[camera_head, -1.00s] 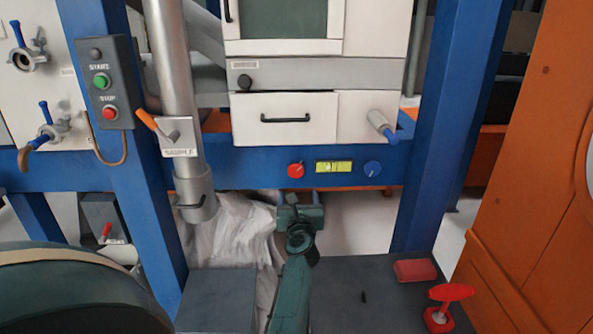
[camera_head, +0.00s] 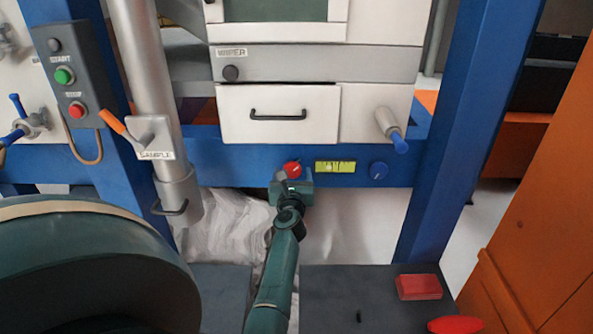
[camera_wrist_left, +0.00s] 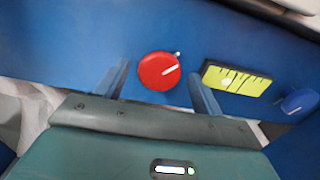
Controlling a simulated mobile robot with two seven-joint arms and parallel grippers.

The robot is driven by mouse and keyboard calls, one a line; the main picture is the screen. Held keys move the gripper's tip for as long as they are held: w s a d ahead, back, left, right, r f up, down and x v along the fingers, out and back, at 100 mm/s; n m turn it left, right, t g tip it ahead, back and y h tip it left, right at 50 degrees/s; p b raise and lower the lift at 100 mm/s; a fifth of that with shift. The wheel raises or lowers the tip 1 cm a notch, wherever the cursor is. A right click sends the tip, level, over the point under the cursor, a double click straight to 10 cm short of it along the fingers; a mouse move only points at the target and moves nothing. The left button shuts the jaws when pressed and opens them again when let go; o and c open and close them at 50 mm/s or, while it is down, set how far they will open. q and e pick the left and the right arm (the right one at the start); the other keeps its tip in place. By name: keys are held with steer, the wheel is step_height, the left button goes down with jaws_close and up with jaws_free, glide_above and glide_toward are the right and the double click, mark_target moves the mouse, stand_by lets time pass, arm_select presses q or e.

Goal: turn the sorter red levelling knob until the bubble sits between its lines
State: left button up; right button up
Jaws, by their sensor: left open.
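The red levelling knob (camera_head: 292,169) is on the blue beam below the white drawer. It also shows in the left wrist view (camera_wrist_left: 158,71), round, with a white pointer line aimed to the upper right. The yellow-green bubble level (camera_head: 335,167) is right of it. In the wrist view the level (camera_wrist_left: 236,79) has dark lines and a pale bubble (camera_wrist_left: 228,81) left of its middle; its exact place between lines is hard to tell. My left gripper (camera_head: 291,178) is open at the red knob; its fingers (camera_wrist_left: 158,85) stand either side of it, with gaps. My right gripper is out of view.
A blue knob (camera_head: 378,170) sits right of the level. The drawer (camera_head: 278,115) and a blue-tipped handle (camera_head: 391,129) are above. The sample pipe (camera_head: 150,90) and a blue post (camera_head: 470,130) flank the space. A red block (camera_head: 418,287) lies on the dark surface below.

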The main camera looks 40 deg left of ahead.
arm_select(q)
steer(key=shift+s, duration=0.1)
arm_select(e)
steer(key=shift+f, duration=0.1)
arm_select(q)
steer(key=c, duration=1)
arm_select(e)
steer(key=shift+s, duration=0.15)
